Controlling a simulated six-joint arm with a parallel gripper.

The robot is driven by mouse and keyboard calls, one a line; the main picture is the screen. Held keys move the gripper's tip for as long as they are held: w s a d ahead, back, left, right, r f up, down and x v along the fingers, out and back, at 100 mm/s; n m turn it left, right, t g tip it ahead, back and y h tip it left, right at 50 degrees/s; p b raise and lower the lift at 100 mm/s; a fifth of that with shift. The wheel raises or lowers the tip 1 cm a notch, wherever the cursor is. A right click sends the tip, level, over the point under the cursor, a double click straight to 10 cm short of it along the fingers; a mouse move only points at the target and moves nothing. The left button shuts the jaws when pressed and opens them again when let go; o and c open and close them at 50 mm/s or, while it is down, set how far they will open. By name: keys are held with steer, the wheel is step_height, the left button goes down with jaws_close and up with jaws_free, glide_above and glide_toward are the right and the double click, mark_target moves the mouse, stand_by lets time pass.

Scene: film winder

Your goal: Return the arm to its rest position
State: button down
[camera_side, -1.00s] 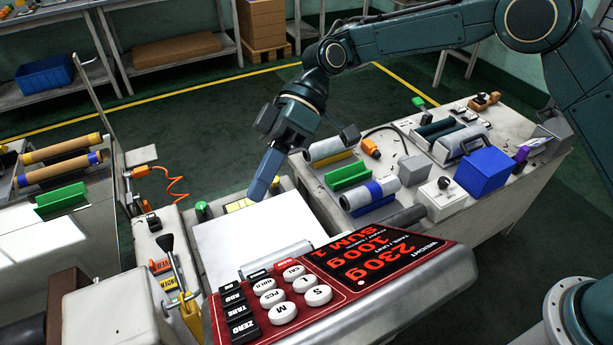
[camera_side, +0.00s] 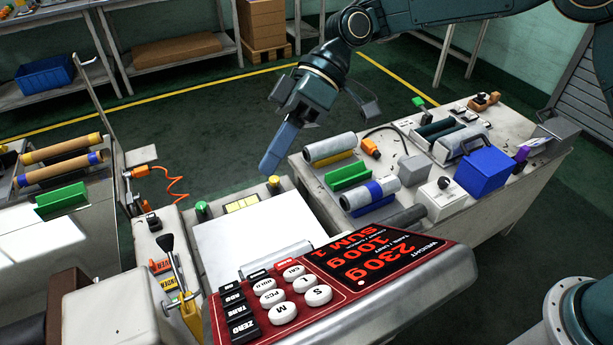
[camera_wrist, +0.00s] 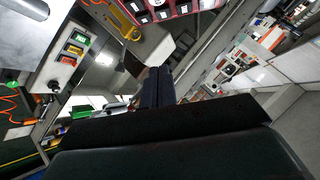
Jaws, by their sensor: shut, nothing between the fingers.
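My gripper (camera_side: 270,163) hangs in the air in the side view, above and behind the white plate (camera_side: 245,238) of the weighing machine. Its blue fingers are together and hold nothing. It points down and slightly to the left, clear of the machine and of the worktable on the right. In the wrist view the dark fingers (camera_wrist: 158,78) show close together at the middle, with parts of the machine behind them.
The red display panel (camera_side: 350,270) is at the front. The right worktable (camera_side: 410,232) holds film rolls (camera_side: 370,194), a blue box (camera_side: 484,170) and green blocks (camera_side: 348,176). A lever (camera_side: 172,258) stands at left. Floor space lies behind the gripper.

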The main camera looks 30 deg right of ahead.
steer(key=s+d+r+m+t+h, duration=0.2)
steer(key=d+r+m+t, duration=0.15)
steer(key=d, duration=0.55)
steer(key=s+d+r+m+t+h, duration=0.25)
steer(key=d+r+t, duration=0.2)
steer(key=d, duration=0.35)
steer(key=s+d+f+m+t+h, duration=0.2)
steer(key=s+d+m+h, duration=0.3)
steer(key=s+d, duration=1.2)
steer(key=shift+d+f+m, duration=0.65)
steer(key=shift+d+m, duration=0.1)
steer(key=shift+m, duration=0.35)
